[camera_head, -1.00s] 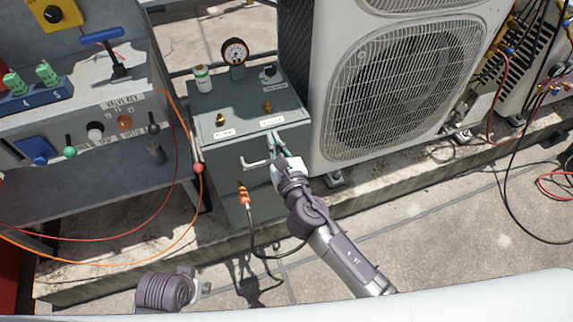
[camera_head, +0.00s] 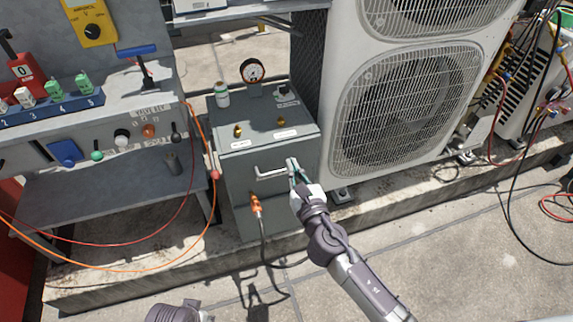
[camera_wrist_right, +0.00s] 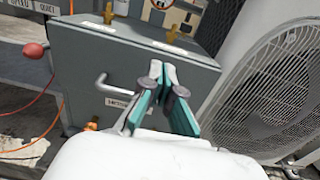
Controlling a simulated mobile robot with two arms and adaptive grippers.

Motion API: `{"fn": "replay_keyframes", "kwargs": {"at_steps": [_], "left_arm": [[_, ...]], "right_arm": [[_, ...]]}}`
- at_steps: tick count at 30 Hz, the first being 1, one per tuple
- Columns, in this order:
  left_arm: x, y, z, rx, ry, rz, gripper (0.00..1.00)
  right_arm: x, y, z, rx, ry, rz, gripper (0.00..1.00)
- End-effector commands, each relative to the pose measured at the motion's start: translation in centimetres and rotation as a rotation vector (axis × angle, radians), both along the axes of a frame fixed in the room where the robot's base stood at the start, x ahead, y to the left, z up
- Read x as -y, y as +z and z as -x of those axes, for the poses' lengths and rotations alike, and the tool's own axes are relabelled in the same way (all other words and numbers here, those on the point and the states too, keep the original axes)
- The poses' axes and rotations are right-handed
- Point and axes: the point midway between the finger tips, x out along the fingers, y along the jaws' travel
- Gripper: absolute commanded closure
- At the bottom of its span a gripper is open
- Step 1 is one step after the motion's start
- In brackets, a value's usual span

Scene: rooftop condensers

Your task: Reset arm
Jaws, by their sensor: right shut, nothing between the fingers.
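My right gripper (camera_head: 293,166) is in front of the upper front face of the grey cabinet (camera_head: 240,205), just right of its bent metal handle (camera_head: 270,174). In the right wrist view its teal-lined fingers (camera_wrist_right: 161,72) are together at the tips with nothing between them. The handle (camera_wrist_right: 112,84) is to their left there, and a gap shows between it and the fingers. My left gripper is out of view; only a part of my left arm shows at the bottom edge of the head view.
A condenser unit (camera_head: 408,110) with fan grilles stands close on the right. A grey bench (camera_head: 110,120) with knobs and levers is on the left. Orange and red cables (camera_head: 150,268) loop below it. An orange hose fitting (camera_head: 256,205) sits on the cabinet front. Concrete floor is open at lower right.

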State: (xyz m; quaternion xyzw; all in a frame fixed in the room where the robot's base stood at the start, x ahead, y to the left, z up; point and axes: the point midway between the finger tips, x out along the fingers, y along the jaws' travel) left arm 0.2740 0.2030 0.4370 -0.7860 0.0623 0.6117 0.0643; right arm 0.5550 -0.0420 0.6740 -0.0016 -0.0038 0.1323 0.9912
Motion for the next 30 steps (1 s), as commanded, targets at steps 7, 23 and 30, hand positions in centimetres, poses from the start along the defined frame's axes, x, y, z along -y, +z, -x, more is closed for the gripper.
{"fn": "replay_keyframes", "kwargs": {"at_steps": [7, 23, 30], "left_arm": [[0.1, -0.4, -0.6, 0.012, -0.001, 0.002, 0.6], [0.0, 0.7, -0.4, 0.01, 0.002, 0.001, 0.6], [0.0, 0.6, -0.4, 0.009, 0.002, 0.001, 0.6]], "right_arm": [[1.2, -0.2, 4.4, -0.004, 0.0, 0.001, 1.0], [2.3, -0.1, 8.5, -0.003, -0.002, -0.004, 1.0], [7.7, -4.0, 8.5, -0.248, -0.239, -0.497, 1.0]]}}
